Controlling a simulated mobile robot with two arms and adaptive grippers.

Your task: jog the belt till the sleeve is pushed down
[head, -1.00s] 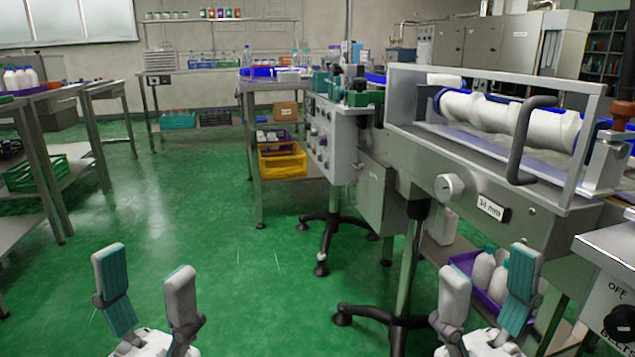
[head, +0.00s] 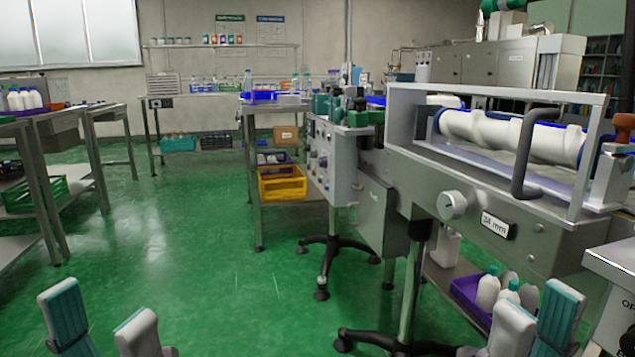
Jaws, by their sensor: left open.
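The sleeve applicator (head: 400,235) stands at the right, a grey machine with a round knob (head: 452,205) and a "34 mm" plate (head: 495,226). White cylindrical pieces (head: 505,135) with blue edges show behind its guard frame (head: 392,125). I cannot make out a sleeve or its height. A control box (head: 612,262) is cut off at the right edge; its switches are out of view. My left gripper (head: 100,318) is open and empty over the floor at bottom left. My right gripper (head: 537,315) is open at bottom right, in front of the machine's lower shelf, touching nothing visible.
A purple crate (head: 468,294) with white bottles sits low under the machine. A yellow crate (head: 283,186) is on a bench shelf beyond. Wheeled stand feet (head: 330,243) reach onto the floor. Benches line the left. The green floor (head: 190,230) between is clear.

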